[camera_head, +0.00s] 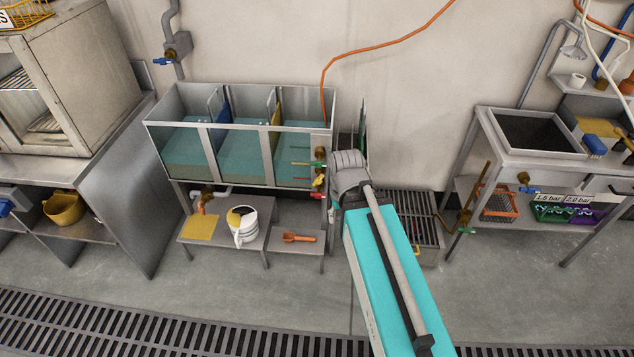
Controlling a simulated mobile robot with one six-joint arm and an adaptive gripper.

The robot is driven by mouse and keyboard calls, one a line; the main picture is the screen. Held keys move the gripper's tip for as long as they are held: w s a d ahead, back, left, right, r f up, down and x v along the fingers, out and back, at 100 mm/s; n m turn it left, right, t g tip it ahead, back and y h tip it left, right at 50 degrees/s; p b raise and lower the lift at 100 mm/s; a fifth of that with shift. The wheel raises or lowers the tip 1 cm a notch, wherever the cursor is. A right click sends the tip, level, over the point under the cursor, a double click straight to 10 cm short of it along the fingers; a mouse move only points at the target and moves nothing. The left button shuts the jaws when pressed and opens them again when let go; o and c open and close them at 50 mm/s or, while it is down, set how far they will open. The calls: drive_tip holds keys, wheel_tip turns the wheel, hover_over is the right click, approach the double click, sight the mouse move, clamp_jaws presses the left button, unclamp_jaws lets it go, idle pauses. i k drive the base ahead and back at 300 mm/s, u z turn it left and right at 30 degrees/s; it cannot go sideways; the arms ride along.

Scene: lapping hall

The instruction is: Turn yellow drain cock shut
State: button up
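A steel tank with three compartments (240,180) stands against the wall, holding blue-green liquid. Small brass valves with coloured levers sit in a column at its right end: a green lever (302,163), a small yellow lever (318,182) and a red one (316,196). The yellow lever is too small to tell its exact angle. My gripper's fingers are hidden behind the arm.
A slatted rack (408,205) stands right of the arm, then a sink table (500,150). The floor in front is clear, with a drain grating (130,330).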

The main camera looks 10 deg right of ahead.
sight(318, 180)
drive_tip(key=u, duration=0.05)
drive_tip(key=i, duration=0.95)
drive_tip(key=z, duration=0.05)
